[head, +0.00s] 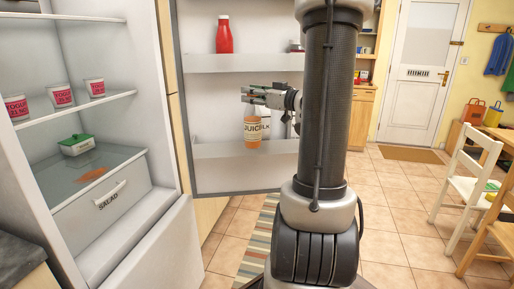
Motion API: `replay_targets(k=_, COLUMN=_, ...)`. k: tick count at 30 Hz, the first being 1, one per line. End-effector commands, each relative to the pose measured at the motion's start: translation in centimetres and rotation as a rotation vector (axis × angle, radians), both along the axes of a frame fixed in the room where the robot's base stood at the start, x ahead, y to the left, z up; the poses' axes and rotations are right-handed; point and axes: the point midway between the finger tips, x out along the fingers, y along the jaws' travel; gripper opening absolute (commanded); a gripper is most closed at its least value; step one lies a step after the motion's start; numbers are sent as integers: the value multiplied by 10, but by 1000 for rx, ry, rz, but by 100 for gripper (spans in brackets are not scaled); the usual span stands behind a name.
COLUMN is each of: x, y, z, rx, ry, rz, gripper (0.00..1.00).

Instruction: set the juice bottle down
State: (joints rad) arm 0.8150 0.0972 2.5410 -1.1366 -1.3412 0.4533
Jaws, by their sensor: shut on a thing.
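The juice bottle (252,132) is orange with a pale label and stands upright in the head view, in front of the open fridge door. My gripper (251,95) reaches in from the right and is shut on the top of the bottle. The bottle's bottom shows at the height of the lower door shelf (225,151). I cannot tell whether it touches the shelf or hangs just in front of it. My arm hides part of the door to the right.
A white container (267,126), partly hidden, is right behind the bottle. A red bottle (224,35) stands on the upper door shelf. The fridge at left holds yogurt cups (60,95) and a green-lidded box (76,145). A white chair (462,185) stands at right; the tiled floor between is clear.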

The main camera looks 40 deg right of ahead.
Motion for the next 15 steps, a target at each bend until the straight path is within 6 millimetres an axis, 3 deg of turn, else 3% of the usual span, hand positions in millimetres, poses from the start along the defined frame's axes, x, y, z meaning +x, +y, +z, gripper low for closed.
replay_targets(k=3, x=-13, y=-3, z=6, rx=-1, ry=-3, rz=-1, gripper=0)
replay_targets(k=7, x=-11, y=-1, z=8, rx=0, ry=-3, rz=2, gripper=0)
replay_targets(k=15, x=32, y=13, z=7, rx=0, ry=-3, rz=7, gripper=0)
